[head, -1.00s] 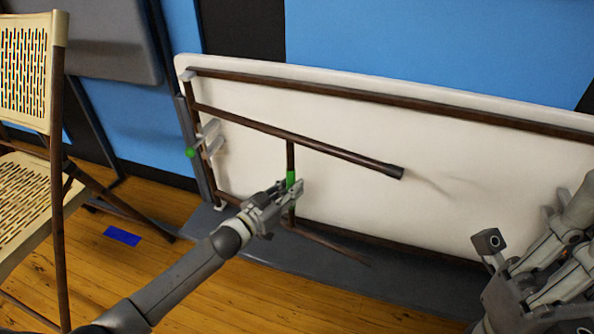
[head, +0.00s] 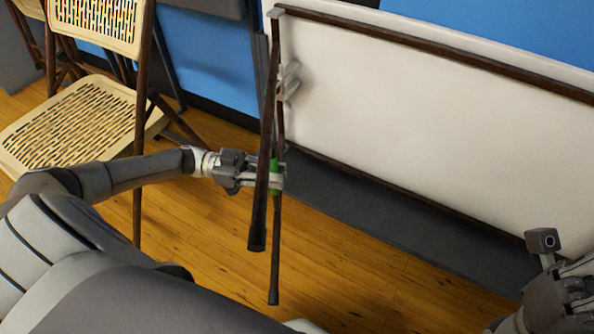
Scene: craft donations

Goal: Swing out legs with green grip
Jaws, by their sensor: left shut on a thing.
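The white folding table (head: 430,100) stands on its long side with its underside and brown frame facing me. Its brown leg pair (head: 258,215) at the left end sticks out from the tabletop toward me, with both dark leg ends free in the air above the floor. The green grip (head: 275,163) is a short band on the leg assembly, partly covered by my fingers and the nearer leg. My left gripper (head: 280,178) is shut on the leg at the green grip. My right gripper (head: 575,285) shows only partly at the lower right, and its fingertips are unclear.
A tan folding chair (head: 75,125) with holes in its seat stands at the left, near my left arm. A grey platform (head: 400,210) lies under the table. The wooden floor (head: 335,265) in front is clear. A blue wall (head: 500,30) is behind the table.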

